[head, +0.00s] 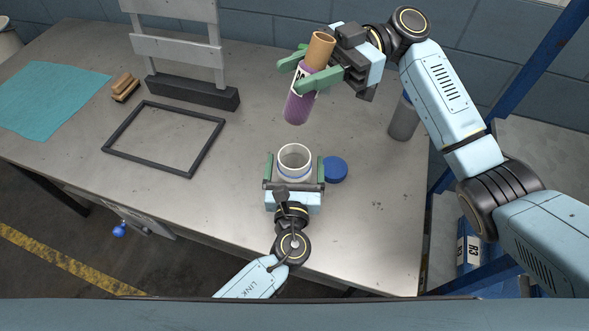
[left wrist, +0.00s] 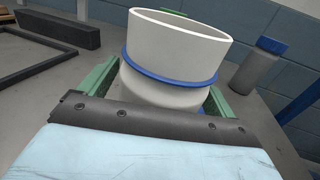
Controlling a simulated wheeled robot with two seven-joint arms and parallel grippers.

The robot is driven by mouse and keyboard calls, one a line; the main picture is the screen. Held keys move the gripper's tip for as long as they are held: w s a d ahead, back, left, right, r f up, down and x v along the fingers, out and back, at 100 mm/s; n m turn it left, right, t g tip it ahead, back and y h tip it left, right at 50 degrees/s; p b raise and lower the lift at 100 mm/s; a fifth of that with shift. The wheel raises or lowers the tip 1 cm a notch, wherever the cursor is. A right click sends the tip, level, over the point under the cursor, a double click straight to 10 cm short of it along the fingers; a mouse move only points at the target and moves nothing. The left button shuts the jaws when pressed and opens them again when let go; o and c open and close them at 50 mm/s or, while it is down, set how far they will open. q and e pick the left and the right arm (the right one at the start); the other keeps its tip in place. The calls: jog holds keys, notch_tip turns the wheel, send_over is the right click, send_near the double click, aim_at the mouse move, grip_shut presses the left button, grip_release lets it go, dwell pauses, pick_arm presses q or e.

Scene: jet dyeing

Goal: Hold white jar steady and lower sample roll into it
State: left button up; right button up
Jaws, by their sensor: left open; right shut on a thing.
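The white jar (head: 294,160) stands upright and uncovered on the metal table, with a blue ring around it. In the left wrist view the jar (left wrist: 175,60) stands between the green fingers. My left gripper (head: 294,170) is open, with one finger on each side of the jar; the jar's far lower side is hidden. My right gripper (head: 311,72) is shut on the sample roll (head: 298,103), a purple roll with a white label and a brown core end. The roll is tilted, its lower end above the table and a little behind the jar, apart from it.
A blue lid (head: 335,168) lies right of the jar. A grey bottle (head: 404,121) with a blue cap stands behind it. A dark frame (head: 165,137), a stand (head: 190,90), brown rolls (head: 125,87) and a teal cloth (head: 45,95) lie left. Table between frame and jar is clear.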

pick_arm(q)
jog(key=c, duration=1.1)
pick_arm(e)
notch_tip(320, 180, down, 13)
jog(key=shift+r, duration=0.2)
jog(key=o, duration=1.1)
jog(key=v, duration=1.2)
jog(key=shift+r, duration=0.1)
